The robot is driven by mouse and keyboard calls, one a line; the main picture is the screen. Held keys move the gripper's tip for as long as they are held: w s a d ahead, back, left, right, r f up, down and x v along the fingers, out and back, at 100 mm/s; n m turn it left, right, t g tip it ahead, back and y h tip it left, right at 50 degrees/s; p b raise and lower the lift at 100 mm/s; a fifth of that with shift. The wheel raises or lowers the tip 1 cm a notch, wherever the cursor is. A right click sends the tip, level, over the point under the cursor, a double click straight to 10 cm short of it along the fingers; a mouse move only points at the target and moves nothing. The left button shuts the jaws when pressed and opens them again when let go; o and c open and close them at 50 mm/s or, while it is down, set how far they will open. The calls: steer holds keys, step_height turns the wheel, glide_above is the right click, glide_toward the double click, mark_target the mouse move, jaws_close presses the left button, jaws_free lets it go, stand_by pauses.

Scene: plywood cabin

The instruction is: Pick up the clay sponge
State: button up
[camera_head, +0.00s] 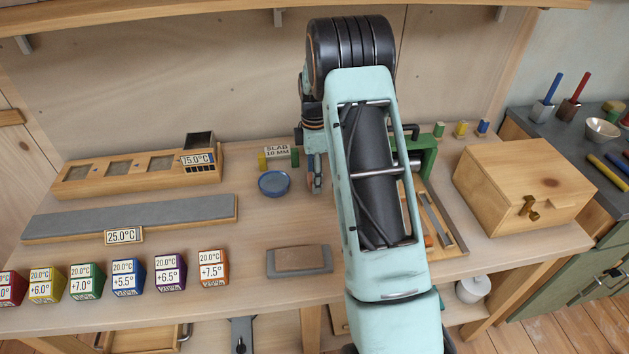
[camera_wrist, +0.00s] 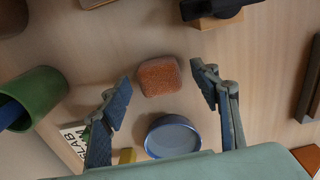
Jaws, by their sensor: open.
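The clay sponge, a small rounded reddish-brown block (camera_wrist: 159,76), lies on the wooden bench top in the wrist view. My gripper (camera_wrist: 163,92) is open and empty, with one finger to the left of the sponge and one to its right. Both fingers look apart from it, and its height above the bench is hard to tell. In the head view I cannot make out the sponge; my arm covers the middle of the bench. Part of my gripper (camera_head: 315,182) shows left of the arm there.
A blue round dish (camera_wrist: 172,136) sits close to the sponge; it also shows in the head view (camera_head: 274,183). A green cylinder (camera_wrist: 42,92) and the slab sign (camera_wrist: 72,138) are at left. A grey-edged brown block (camera_head: 299,260) lies at the front. A wooden box (camera_head: 515,190) stands right.

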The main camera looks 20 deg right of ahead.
steer(key=shift+f, duration=0.35)
steer(key=shift+c, duration=0.6)
steer(key=c, duration=0.9)
steer(key=shift+c, duration=0.2)
steer(key=shift+r, duration=0.1)
